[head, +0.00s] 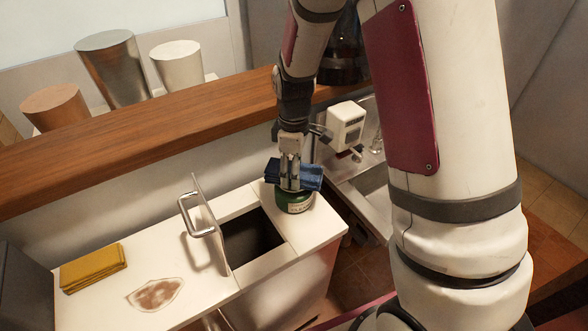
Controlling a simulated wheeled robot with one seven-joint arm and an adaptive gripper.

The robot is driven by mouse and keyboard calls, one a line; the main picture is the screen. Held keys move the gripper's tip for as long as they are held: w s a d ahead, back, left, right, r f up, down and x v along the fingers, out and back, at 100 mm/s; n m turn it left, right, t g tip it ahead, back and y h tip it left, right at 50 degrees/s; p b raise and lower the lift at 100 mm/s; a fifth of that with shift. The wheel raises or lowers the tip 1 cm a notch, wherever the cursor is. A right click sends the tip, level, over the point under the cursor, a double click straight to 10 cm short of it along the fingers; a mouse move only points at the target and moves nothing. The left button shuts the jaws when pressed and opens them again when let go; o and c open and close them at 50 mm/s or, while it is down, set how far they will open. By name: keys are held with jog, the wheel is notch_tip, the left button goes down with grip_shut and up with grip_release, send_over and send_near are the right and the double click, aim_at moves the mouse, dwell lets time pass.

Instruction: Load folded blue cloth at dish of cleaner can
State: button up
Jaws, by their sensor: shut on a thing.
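The folded blue cloth (308,178) is in my gripper (291,182), whose fingers are shut on it. The cloth sticks out on both sides of the fingers. The green cleaner can (294,203) stands on the white counter just below the cloth, close to the counter's right end. The cloth and fingers cover the can's top, so its dish is hidden. I cannot tell whether the cloth touches the can.
A dark square opening (252,240) with an upright handled lid (208,222) lies left of the can. A folded yellow cloth (93,268) and a brown stain (156,295) are on the counter (110,306). A sink (372,187) is at right, a wooden ledge (130,138) behind.

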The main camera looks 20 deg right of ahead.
jog(key=shift+r+p, duration=1)
jog(key=shift+r, duration=2.35)
